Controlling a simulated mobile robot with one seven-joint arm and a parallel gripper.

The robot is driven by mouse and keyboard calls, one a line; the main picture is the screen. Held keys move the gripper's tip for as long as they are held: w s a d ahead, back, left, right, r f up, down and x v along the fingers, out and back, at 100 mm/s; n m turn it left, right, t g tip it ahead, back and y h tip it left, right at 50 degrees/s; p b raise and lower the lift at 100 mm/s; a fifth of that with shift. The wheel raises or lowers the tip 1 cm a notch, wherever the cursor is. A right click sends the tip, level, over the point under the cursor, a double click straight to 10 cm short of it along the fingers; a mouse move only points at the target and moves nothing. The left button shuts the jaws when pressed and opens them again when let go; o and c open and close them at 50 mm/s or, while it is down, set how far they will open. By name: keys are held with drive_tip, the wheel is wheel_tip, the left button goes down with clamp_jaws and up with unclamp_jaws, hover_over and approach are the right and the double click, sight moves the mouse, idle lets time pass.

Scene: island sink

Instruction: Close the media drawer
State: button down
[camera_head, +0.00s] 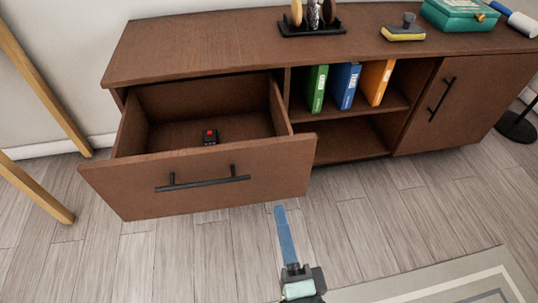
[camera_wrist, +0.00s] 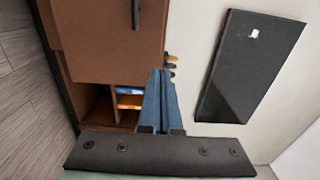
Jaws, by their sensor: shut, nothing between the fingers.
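The media drawer (camera_head: 135,186) is the wide brown drawer at the left of the low cabinet. It is pulled well out, and its inside shows. Its front carries a black bar handle (camera_head: 203,183). A small black object with a red top (camera_head: 210,136) lies in it. My gripper (camera_head: 279,210) is shut and empty, with blue fingers pointing toward the cabinet, just below the drawer front's lower right part in the head view. In the tilted wrist view, the shut fingers (camera_wrist: 160,75) show beside the brown drawer front (camera_wrist: 95,35), with its handle (camera_wrist: 136,14) at the top. Contact cannot be told.
The brown cabinet (camera_head: 200,45) has an open shelf with green, blue and orange binders (camera_head: 345,84) and a closed door (camera_head: 465,100) at right. Wooden legs (camera_head: 40,85) stand at left. A rug (camera_head: 440,285) lies at lower right. Bare floor lies before the drawer.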

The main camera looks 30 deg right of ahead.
sight(265, 146)
drive_tip(key=b+x, duration=0.4)
drive_tip(key=x, duration=1)
drive_tip(key=shift+f, duration=0.1)
drive_tip(key=shift+w, duration=0.1)
